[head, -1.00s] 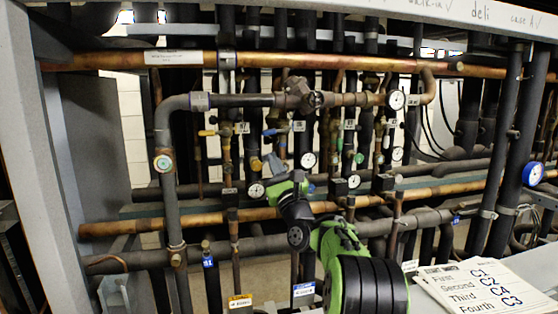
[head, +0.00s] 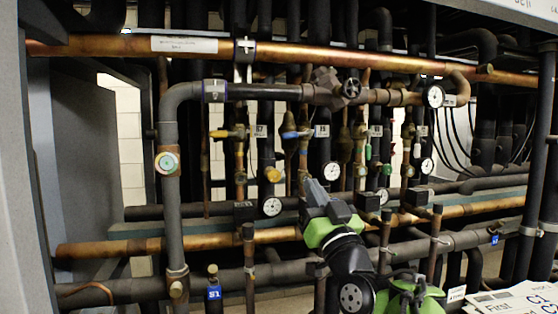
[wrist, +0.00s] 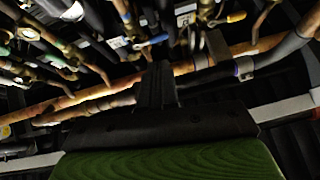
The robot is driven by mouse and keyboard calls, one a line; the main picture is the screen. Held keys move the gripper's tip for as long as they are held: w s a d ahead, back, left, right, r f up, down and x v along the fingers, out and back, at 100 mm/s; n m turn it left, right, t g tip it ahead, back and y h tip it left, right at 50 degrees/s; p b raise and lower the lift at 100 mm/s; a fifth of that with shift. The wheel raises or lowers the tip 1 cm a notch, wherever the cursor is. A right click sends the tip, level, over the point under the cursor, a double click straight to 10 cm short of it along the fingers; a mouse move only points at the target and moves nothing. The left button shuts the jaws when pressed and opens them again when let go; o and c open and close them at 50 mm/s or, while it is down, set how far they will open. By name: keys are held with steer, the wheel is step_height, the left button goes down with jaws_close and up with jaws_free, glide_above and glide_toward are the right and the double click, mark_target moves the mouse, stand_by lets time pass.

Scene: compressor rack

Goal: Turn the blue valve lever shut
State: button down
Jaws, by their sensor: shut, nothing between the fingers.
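The blue valve lever (head: 291,134) sits on a vertical pipe at mid-height of the rack, pointing sideways, below the large dark horizontal pipe. It also shows in the wrist view (wrist: 152,41), just above and left of the fingertips. My gripper (head: 314,188) is shut and empty. In the head view it stands below and slightly right of the lever, apart from it, with its fingers pointing up. The shut fingers also show in the wrist view (wrist: 158,75).
A yellow lever (head: 219,133) is on the pipe to the left. Pressure gauges (head: 332,171) hang close right of my gripper. A copper pipe (head: 130,45) crosses above, and another (head: 180,240) crosses low. A paper list (head: 510,298) lies at the lower right.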

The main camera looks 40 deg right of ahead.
steer(key=n, duration=0.1)
steer(key=p, duration=1)
glide_toward(289, 138)
steer(key=shift+n, duration=0.4)
steer(key=x, duration=0.6)
steer(key=shift+s+r, duration=0.15)
steer(key=shift+r, duration=0.05)
steer(key=shift+w+d+r, duration=0.1)
steer(key=shift+w+d, duration=0.1)
steer(key=shift+w, duration=0.3)
